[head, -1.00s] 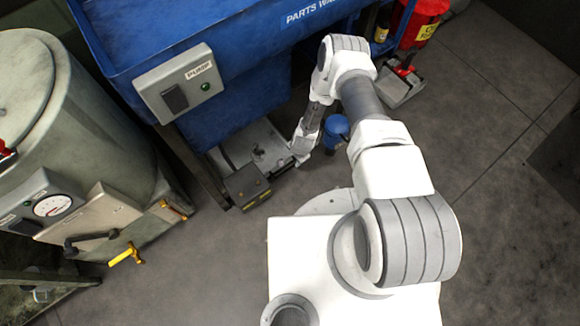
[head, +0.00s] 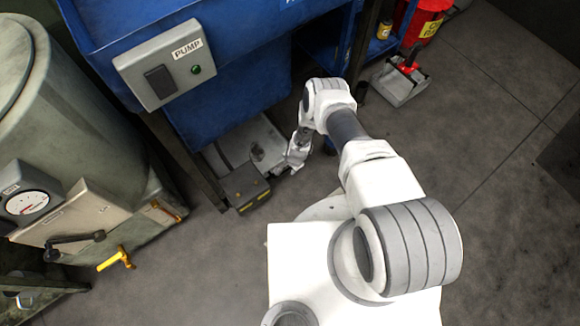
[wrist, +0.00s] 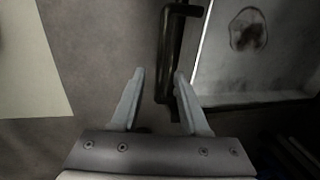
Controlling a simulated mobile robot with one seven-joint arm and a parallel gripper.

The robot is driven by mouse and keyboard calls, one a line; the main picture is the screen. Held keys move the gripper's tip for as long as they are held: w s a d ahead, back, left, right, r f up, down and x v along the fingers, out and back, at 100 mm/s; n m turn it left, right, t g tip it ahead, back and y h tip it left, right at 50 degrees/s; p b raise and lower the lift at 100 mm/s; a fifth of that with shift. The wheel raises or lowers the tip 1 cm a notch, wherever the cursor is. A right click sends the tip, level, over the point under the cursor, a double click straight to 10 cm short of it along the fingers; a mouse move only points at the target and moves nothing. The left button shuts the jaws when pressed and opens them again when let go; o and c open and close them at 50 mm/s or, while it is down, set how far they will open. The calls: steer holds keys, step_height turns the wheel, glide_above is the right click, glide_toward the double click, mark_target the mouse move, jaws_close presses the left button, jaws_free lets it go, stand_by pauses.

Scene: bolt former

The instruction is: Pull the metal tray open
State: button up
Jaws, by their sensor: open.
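The metal tray (head: 238,140) lies low near the floor under the blue parts washer, with a dark stain on its bottom. In the wrist view the tray (wrist: 218,72) fills the upper right, with a dark bar handle (wrist: 172,50) along its left edge. My gripper (wrist: 159,74) is open and empty. The handle's lower end shows between the two fingertips, nearer the right one; I cannot tell the depth between them. In the head view my gripper (head: 294,160) is at the tray's right end, its fingers too small to make out.
A dark box (head: 245,187) stands at the tray's front left. The blue washer (head: 225,100) with its pump switch box (head: 172,70) overhangs it. A grey tank (head: 65,130) is at left. A pan (head: 398,85) with a red-handled item sits at right.

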steer(key=shift+c, duration=0.2)
jaws_close()
stand_by(1.1)
